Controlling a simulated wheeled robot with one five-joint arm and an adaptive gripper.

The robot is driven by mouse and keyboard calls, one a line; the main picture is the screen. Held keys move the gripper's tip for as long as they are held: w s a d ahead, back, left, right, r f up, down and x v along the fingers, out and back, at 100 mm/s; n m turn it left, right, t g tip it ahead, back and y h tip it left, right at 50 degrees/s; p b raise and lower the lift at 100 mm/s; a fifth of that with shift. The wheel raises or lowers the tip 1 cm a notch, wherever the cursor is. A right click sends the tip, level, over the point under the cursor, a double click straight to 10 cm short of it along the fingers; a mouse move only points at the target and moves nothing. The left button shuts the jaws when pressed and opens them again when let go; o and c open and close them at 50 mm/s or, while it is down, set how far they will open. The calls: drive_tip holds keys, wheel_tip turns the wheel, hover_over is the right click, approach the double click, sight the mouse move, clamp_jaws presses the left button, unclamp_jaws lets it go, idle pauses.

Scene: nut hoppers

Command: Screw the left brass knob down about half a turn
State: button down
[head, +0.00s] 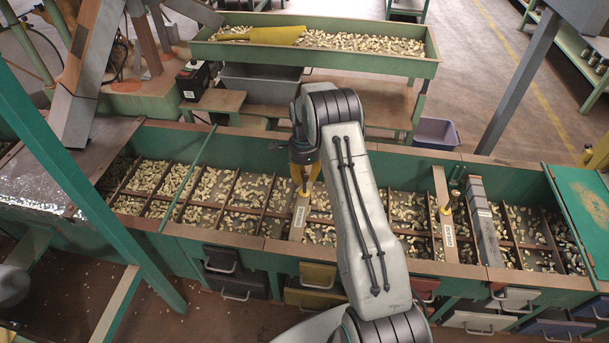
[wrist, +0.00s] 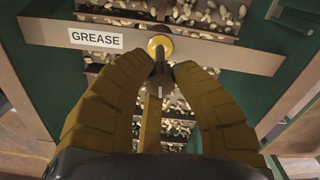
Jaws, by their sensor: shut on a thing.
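The left brass knob shows in the wrist view as a round brass piece (wrist: 160,46) with a dark stem running toward my fingers. It stands on a wooden crosspiece (wrist: 210,52) beside a white GREASE label (wrist: 96,39). My gripper (wrist: 160,70) is shut on the knob's upper part, one yellow-brown finger on each side. The fingertips hide part of it. In the head view my gripper (head: 304,190) points down over the labelled crosspiece (head: 299,220) and mostly hides the knob. The amount of turn cannot be told.
A similar right knob (head: 446,209) stands on another labelled crosspiece (head: 442,220), beside a grey bar (head: 482,220). The long green hopper (head: 120,222) holds nuts in divided compartments. A raised nut tray (head: 330,60) with a yellow scoop (head: 275,35) is behind. A green post (head: 70,170) slants at left.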

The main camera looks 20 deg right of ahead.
sight(304, 174)
drive_tip(key=shift+s+a+f+m, duration=0.1)
drive_tip(key=shift+s+f+m, duration=0.05)
drive_tip(key=shift+m, duration=0.75)
drive_tip(key=c, duration=1)
unclamp_jaws()
drive_tip(key=shift+r, duration=6.15)
